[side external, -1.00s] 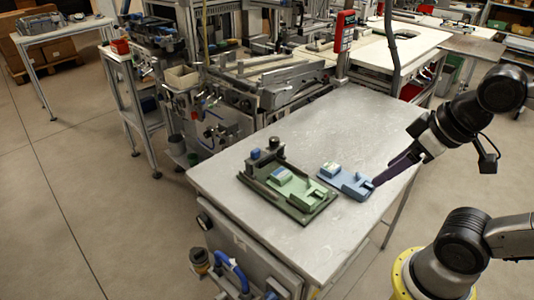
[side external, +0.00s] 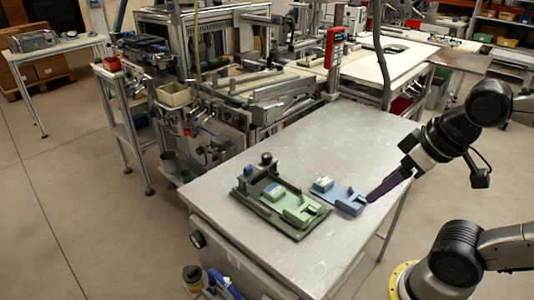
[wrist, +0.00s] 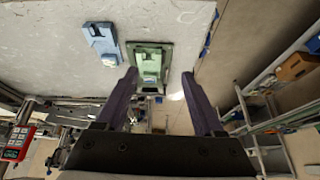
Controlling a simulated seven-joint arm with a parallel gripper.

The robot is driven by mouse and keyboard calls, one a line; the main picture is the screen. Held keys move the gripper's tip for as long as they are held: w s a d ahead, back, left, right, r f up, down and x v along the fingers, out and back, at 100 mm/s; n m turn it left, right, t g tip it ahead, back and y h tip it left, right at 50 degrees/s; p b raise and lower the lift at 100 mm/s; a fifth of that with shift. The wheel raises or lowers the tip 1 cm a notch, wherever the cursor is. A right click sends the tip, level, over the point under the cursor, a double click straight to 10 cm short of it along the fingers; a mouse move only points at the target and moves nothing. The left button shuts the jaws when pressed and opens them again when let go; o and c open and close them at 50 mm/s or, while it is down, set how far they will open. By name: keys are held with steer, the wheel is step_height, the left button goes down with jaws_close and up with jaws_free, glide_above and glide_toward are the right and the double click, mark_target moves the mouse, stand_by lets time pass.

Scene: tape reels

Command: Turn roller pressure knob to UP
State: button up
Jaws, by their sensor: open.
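A dark green base plate (side external: 313,226) lies on the metal table, with a light green block (side external: 300,211) on it. Two dark knob-like posts, one (side external: 266,159) behind the other (side external: 248,172), stand at its back left. I cannot tell which is the roller pressure knob, and no UP marking is readable. A blue fixture (side external: 342,196) lies right of the plate. My gripper (side external: 370,200) points down-left by the blue fixture's right end in the side view. In the wrist view my gripper (wrist: 160,74) is open, its purple fingers apart and nothing held; the green fixture (wrist: 150,65) appears beyond the tips.
The metal table (side external: 345,135) has free room behind and right of the fixtures. Machinery (side external: 200,115) stands along its back left side. A red box (side external: 335,47) stands on a post behind the table. The wrist view also shows the blue fixture (wrist: 101,40).

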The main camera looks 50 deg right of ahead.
steer(key=w+r+m, duration=0.5)
steer(key=w+r, duration=0.3)
steer(key=r, duration=0.3)
steer(key=w+d+r+m+g, duration=0.2)
steer(key=w+r+m, duration=0.15)
steer(key=w, duration=0.85)
steer(key=m+g, duration=0.2)
steer(key=g, duration=0.1)
glide_above(267, 155)
step_height(267, 155, down, 14)
step_height(267, 155, down, 14)
steer(key=shift+r, duration=0.25)
jaws_close()
